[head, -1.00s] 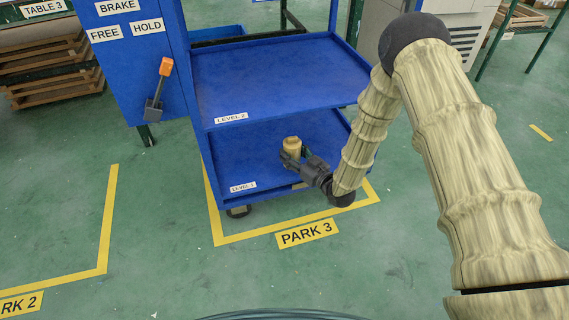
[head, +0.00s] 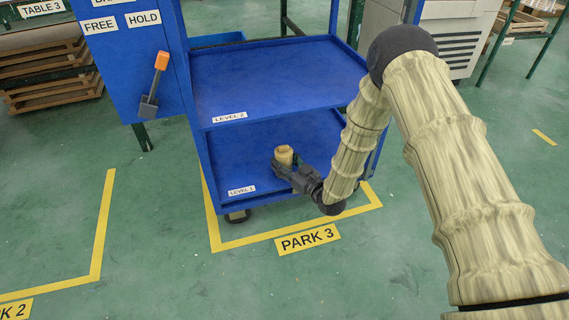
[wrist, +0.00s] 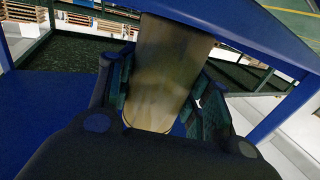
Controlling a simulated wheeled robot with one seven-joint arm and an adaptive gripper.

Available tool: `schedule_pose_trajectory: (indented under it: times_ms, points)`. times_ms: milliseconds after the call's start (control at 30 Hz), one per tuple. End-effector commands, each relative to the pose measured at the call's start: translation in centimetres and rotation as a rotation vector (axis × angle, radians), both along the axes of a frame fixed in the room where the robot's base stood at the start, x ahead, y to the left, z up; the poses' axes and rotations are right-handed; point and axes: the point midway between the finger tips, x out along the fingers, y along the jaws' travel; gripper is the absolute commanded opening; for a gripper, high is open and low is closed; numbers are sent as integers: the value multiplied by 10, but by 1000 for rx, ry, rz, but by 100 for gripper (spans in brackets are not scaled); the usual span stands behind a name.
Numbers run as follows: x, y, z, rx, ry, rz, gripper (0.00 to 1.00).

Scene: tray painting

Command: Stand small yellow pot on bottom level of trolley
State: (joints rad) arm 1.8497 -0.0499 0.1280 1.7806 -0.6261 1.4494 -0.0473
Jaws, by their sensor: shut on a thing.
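The small yellow pot (head: 284,154) is at the front of the trolley's lower level, held upright or nearly so. My gripper (head: 284,166) is shut on it from the front right. In the wrist view the pot (wrist: 168,75) stands between the two fingers (wrist: 165,105). The blue trolley has a lower shelf marked LEVEL 1 (head: 250,165) and an upper shelf marked LEVEL 2 (head: 270,80). Whether the pot's base touches the lower shelf cannot be told, as my gripper hides it.
The upper shelf overhangs the lower one, and both look empty otherwise. A blue panel (head: 120,80) with an orange-handled lever (head: 154,85) stands at the left. Yellow floor lines (head: 240,243) frame the PARK 3 spot. A grey cabinet (head: 450,40) stands behind at the right.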

Motion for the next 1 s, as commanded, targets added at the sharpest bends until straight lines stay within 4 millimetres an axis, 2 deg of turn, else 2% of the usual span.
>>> schedule_pose_trajectory:
  times_ms: [167,200,300,700,867,1000]
  points:
    - [0,0,-3,1,-1,0,37]
    - [0,0,-2,0,0,0,56]
    - [0,0,-2,0,0,0,70]
    - [-1,-1,1,-1,1,0,70]
    - [-13,-12,3,0,3,-2,70]
    - [-32,-28,4,-1,3,-1,70]
